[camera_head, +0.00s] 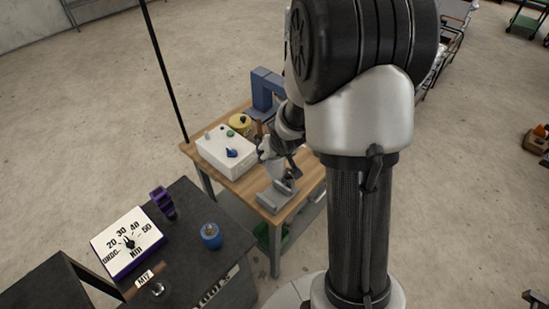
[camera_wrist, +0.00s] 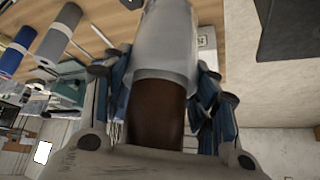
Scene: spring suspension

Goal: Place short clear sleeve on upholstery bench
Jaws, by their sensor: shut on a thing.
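My gripper (camera_wrist: 160,80) is shut on a pale, see-through-looking sleeve (camera_wrist: 166,42), with its blue-grey fingers on both sides. A dark brown section (camera_wrist: 157,112) shows between the sleeve and my palm; I cannot tell whether it is part of the same thing. In the head view my gripper (camera_head: 284,158) is over the right part of the wooden-topped bench (camera_head: 240,188), partly hidden by my arm. I cannot tell whether the held sleeve touches the bench top.
On the wooden bench stand a white box with knobs (camera_head: 226,152), a yellow round item (camera_head: 240,123), a blue machine (camera_head: 266,88) and a grey fixture (camera_head: 274,198). A dark table (camera_head: 190,245) at lower left carries a dial box (camera_head: 126,241) and a blue cylinder (camera_head: 211,236).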

